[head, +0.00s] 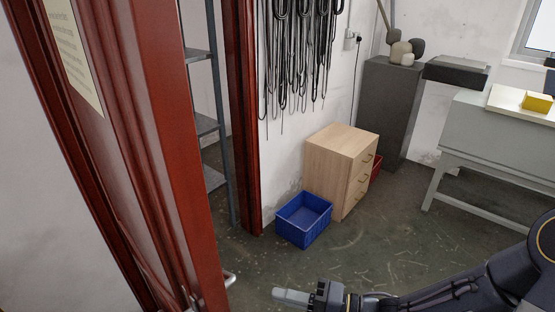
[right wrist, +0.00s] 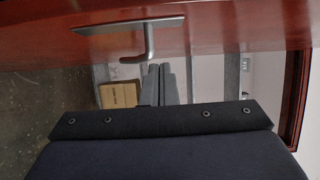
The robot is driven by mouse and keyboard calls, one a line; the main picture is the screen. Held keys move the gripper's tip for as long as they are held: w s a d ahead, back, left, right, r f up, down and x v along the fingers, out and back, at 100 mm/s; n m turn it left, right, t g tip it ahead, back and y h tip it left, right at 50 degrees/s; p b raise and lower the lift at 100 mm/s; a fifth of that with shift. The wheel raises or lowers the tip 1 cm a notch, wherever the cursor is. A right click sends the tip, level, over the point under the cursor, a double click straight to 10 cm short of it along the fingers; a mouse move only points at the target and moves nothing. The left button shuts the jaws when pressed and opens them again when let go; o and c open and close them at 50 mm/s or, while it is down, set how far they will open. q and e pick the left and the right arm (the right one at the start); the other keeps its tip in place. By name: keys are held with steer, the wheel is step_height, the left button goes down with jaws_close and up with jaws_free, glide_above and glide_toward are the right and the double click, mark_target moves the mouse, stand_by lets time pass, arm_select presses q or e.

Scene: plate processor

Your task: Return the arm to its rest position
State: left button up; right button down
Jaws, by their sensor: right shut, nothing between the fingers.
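My right arm (head: 440,290) reaches in from the right along the bottom of the head view. My right gripper (head: 290,296) is shut and empty, its grey fingers pointing left, a little right of the metal door handle (head: 229,279). In the right wrist view the shut fingers (right wrist: 160,85) show in the middle, just below the door handle (right wrist: 148,42) in the picture. I cannot tell whether they touch it. My left gripper is out of view.
A red door (head: 175,130) stands open at the left. Beyond it are a blue crate (head: 304,219), a wooden cabinet (head: 335,170) and a grey workbench (head: 490,130). Cables (head: 300,50) hang on the wall.

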steer(key=w+d+f+t+h, duration=0.1)
steer(key=w+d+t+h, duration=0.3)
steer(key=w+d+h, duration=0.25)
steer(key=s+d+r+t+h, duration=0.1)
steer(key=d+r+h, duration=0.1)
steer(key=d+h, duration=0.8)
steer(key=s+d+r+g+y, duration=0.1)
steer(key=s+g, duration=0.1)
steer(key=s, duration=0.6)
steer(key=s+d+r+n+g+y, duration=0.1)
steer(key=s+g+y, duration=0.1)
steer(key=s, duration=0.7)
steer(key=shift+s+d+n, duration=0.2)
steer(key=shift+d+n, duration=0.05)
steer(key=shift+n, duration=0.05)
